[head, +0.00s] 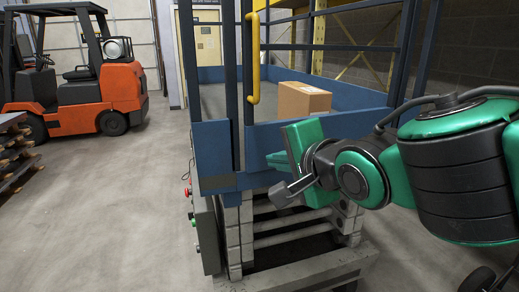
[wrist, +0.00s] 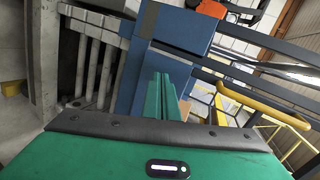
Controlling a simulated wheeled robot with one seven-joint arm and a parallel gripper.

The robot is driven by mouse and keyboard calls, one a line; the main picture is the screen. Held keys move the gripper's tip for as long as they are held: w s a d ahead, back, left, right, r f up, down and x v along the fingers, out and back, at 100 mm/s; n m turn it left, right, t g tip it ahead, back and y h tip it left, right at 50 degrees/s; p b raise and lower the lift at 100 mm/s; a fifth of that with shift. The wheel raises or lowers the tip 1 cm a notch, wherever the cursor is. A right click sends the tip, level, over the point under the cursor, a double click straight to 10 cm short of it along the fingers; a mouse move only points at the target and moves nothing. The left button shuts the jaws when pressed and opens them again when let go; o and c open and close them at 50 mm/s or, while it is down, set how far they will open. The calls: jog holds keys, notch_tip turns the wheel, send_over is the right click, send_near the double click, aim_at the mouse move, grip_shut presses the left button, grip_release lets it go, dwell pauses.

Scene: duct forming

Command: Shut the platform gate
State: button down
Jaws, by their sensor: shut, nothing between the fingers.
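The platform gate (head: 268,134) is a blue panel with rails on the front of a blue lift platform (head: 212,150). Its yellow handle (head: 253,60) stands upright near its left end. A narrow gap shows between the gate's left end and the platform's post; I cannot tell how far ajar the gate is. My gripper (head: 272,161) is in front of the gate's lower panel, below and right of the handle. Its green fingers (wrist: 163,97) are together and empty in the wrist view, with blue panels beyond them. Whether they touch the gate is unclear.
A cardboard box (head: 303,99) is on the platform behind the gate. A control box with a red button (head: 187,192) is on the lift's left side. An orange forklift (head: 100,95) and stacked pallets (head: 14,155) stand at left. The floor between is clear.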

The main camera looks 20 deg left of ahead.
jog(key=shift+d+m+t, duration=0.5)
jog(key=shift+d+m, duration=0.2)
jog(key=shift+m, duration=0.1)
send_near(253, 146)
jog(key=shift+y, duration=0.3)
jog(key=x, duration=0.5)
jog(key=shift+d+f, duration=0.25)
jog(key=shift+f, duration=0.15)
jog(key=shift+w+a, duration=0.4)
jog(key=shift+w, duration=0.1)
